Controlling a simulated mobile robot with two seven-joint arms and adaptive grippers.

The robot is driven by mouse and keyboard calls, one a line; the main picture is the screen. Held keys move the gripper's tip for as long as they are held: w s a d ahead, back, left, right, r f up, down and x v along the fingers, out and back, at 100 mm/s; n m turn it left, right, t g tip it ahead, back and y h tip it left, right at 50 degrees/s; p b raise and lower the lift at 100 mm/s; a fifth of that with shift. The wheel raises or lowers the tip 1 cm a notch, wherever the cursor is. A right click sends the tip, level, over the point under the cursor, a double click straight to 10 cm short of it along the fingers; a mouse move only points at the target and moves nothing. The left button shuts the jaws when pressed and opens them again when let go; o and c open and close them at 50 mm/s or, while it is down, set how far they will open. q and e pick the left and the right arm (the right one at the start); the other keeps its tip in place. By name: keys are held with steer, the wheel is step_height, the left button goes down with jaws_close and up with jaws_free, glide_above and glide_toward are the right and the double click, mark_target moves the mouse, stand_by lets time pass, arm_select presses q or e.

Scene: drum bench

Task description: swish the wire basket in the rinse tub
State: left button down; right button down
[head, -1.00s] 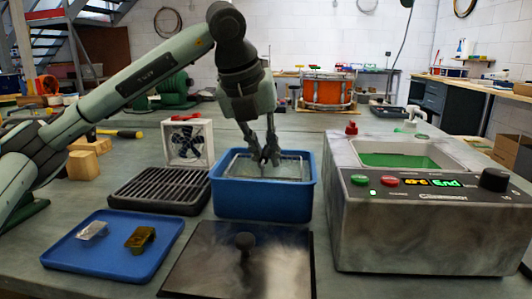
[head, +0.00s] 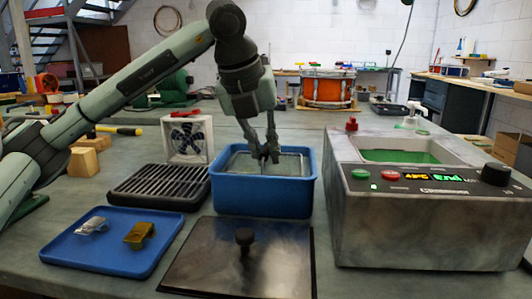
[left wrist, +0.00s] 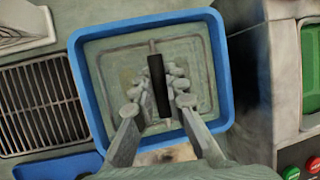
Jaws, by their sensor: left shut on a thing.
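The blue rinse tub (head: 262,198) stands mid-bench with water in it; its rim frames the left wrist view (left wrist: 86,90). The wire basket (head: 290,155) is inside the tub, and its thin outline shows under the gripper in the left wrist view. My left gripper (head: 266,153) points down over the tub, shut on the basket's dark upright-bar handle (left wrist: 158,90). The basket's lower part is hidden by the tub wall. How deep it sits, and what it holds, I cannot tell clearly. My right gripper is out of view.
A grey machine (head: 430,225) with a green-filled basin stands right of the tub. A black drain rack (head: 160,185) and a fan (head: 187,138) are on its left. A blue tray (head: 90,250) with two small parts and a dark lid (head: 240,270) lie in front.

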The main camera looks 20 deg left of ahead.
arm_select(q)
steer(key=shift+r, duration=0.3)
steer(key=shift+f, duration=0.1)
steer(key=shift+f+b, duration=0.95)
steer(key=shift+f, duration=0.15)
steer(key=shift+r, duration=0.15)
step_height(320, 180, up, 10)
steer(key=p, duration=0.7)
